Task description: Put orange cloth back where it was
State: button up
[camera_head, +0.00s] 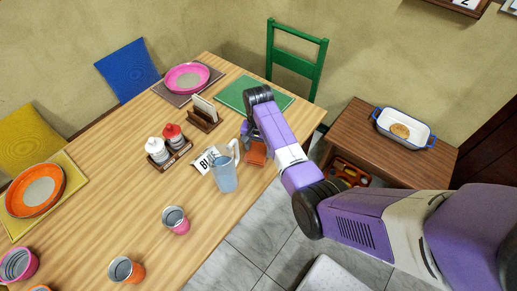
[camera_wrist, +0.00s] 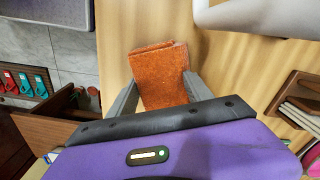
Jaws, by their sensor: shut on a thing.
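The orange cloth (camera_wrist: 158,72) is a small folded square between the two fingers of my gripper (camera_wrist: 160,95) in the wrist view. My gripper is shut on it. In the head view the cloth (camera_head: 257,153) shows near the right edge of the wooden dining table (camera_head: 140,200), just right of the clear pitcher (camera_head: 223,177). My gripper (camera_head: 247,138) is partly hidden there by my arm. I cannot tell whether the cloth touches the tabletop.
A sauce caddy (camera_head: 170,152) and napkin holder (camera_head: 204,118) stand left of the pitcher. Cups are nearer. A wooden side table (camera_head: 375,155) at right bears a white-blue dish (camera_head: 410,138); its drawer (camera_wrist: 60,125) is open, with colourful items inside. Floor separates the tables.

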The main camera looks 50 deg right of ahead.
aim_at(259, 150)
jog(key=o, duration=1.2)
notch_tip(259, 150, up, 12)
jog(key=shift+r+b, duration=0.15)
jog(key=shift+b, duration=0.15)
